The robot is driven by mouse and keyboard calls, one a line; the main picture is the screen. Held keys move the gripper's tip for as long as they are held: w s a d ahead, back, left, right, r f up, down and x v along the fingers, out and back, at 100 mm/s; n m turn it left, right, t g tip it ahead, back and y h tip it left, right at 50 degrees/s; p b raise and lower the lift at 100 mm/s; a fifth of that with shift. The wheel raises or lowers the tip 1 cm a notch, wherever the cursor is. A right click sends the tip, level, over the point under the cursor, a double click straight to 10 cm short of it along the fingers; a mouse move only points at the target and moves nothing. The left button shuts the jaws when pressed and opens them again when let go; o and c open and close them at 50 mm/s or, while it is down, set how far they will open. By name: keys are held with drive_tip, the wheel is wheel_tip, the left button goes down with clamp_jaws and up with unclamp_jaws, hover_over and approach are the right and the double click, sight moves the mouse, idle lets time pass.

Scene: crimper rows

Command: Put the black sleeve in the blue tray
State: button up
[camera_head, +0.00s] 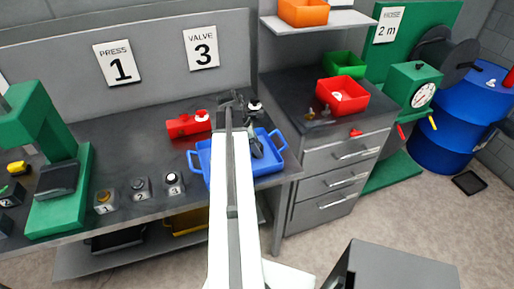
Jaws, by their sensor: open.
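The blue tray (270,164) sits on the dark bench near its right end. My white arm crosses in front of it and hides its middle. My gripper (232,103) is at the far end of the arm, open, over the tray's back edge. A dark piece (257,148) shows inside the tray's right part, just right of my arm. I cannot tell whether it is the black sleeve or a part of something else. No other clear black sleeve can be made out.
A red valve block (188,124) stands left of the tray. Several numbered knobs (173,183) line the bench's front left, beside a green press (62,185). A red bin (343,95) and a green bin (344,65) stand on the right cabinet. A blue drum (455,125) is at far right.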

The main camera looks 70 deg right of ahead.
drive_tip(key=p+v, duration=0.9)
drive_tip(key=v, duration=0.2)
drive_tip(key=shift+r, duration=0.1)
drive_tip(key=w+a+f+m+t, duration=0.1)
drive_tip(key=w+a+m+t, duration=0.1)
drive_tip(key=w+a, duration=1.9)
drive_tip(key=w+a+m, duration=0.1)
drive_tip(key=w+a, duration=0.2)
drive_tip(key=a, duration=0.8)
drive_tip(key=w+a+m+t+y, duration=0.1)
drive_tip(key=w+a, duration=0.3)
drive_tip(key=a, duration=0.8)
drive_tip(key=w+a+m+t+y, duration=0.1)
drive_tip(key=w+a, duration=0.2)
drive_tip(key=a, duration=0.8)
drive_tip(key=shift+w+a+f+m, duration=0.25)
drive_tip(key=shift+a+f+m, duration=0.05)
drive_tip(key=shift+a+f, duration=0.1)
